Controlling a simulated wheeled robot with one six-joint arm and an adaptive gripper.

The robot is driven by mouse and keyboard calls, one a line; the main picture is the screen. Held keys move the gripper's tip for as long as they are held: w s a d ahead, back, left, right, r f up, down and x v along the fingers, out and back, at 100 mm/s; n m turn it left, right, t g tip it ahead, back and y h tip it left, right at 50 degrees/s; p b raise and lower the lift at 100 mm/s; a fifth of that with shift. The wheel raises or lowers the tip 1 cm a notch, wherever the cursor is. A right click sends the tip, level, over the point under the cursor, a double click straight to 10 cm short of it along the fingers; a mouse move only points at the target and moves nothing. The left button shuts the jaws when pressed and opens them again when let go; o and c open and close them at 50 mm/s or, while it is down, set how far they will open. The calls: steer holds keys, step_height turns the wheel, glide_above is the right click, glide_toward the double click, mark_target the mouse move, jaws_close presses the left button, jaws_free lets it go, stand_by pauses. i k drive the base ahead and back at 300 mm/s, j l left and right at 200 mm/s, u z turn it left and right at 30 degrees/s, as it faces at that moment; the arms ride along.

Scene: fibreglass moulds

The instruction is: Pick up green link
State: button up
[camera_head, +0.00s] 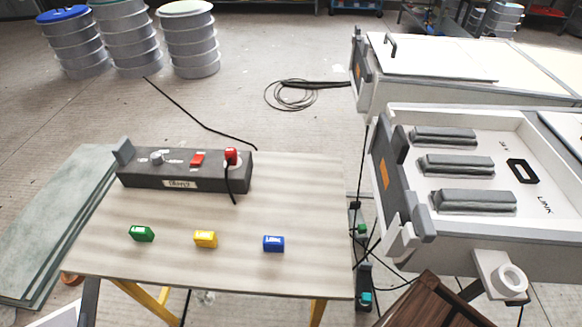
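The green link (142,234) is a small block lying on the light wooden table (310,200), near its front left. A yellow link (206,239) and a blue link (273,244) lie to its right in a loose row, apart from each other. I cannot make out my gripper in the head camera view, and nothing touches the green link.
A dark control box (185,180) with red parts and a cable stands behind the links. A white mould (470,150) with grey bars stands right of the table. Ribbed drums (130,45) and coiled cable (290,95) are on the floor behind. The table's right half is mostly clear.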

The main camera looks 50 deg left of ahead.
mark_target(139, 234)
steer(key=k+j+u, duration=0.15)
steer(key=k+u, duration=0.2)
steer(key=k, duration=0.3)
steer(key=l+u, duration=0.1)
steer(key=u, duration=2.15)
steer(key=l+u, duration=0.35)
steer(key=l, duration=0.65)
steer(key=i+j+z, duration=0.15)
steer(key=j, duration=0.15)
steer(key=i+j+z, duration=0.15)
steer(key=j, duration=0.2)
steer(key=k, duration=0.05)
